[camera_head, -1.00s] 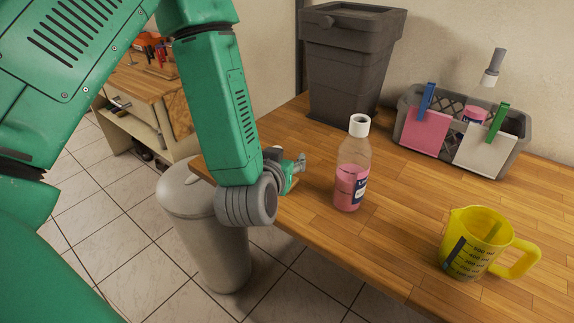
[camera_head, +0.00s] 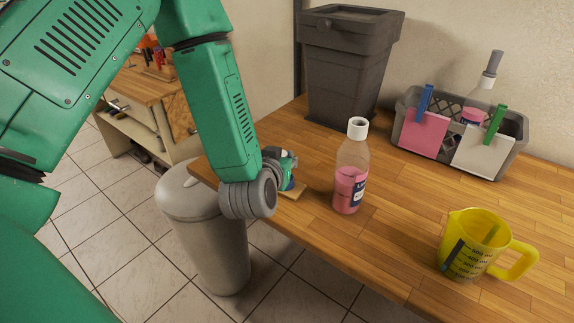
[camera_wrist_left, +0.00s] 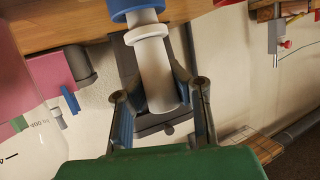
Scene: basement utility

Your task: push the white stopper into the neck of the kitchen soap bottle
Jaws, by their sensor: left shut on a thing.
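The soap bottle (camera_head: 349,188) stands upright on the wooden worktop in the head view. It is clear, part filled with pink liquid, and its white neck (camera_head: 357,127) is uncovered. My left gripper (camera_head: 288,172) is low over the worktop's left corner, left of the bottle and apart from it; its fingers are largely hidden there. In the left wrist view, my left gripper (camera_wrist_left: 160,95) is shut on the pale, cylindrical white stopper (camera_wrist_left: 155,70), which has a white collar. A blue ring (camera_wrist_left: 137,10) is at its far end, cut off by the frame.
A grey basket (camera_head: 418,152) with another stoppered bottle (camera_head: 480,97), cloths and clips stands behind right. A yellow measuring jug (camera_head: 470,245) is at front right, a dark bin (camera_head: 345,75) at the back. A small wooden piece (camera_head: 299,191) lies by the gripper.

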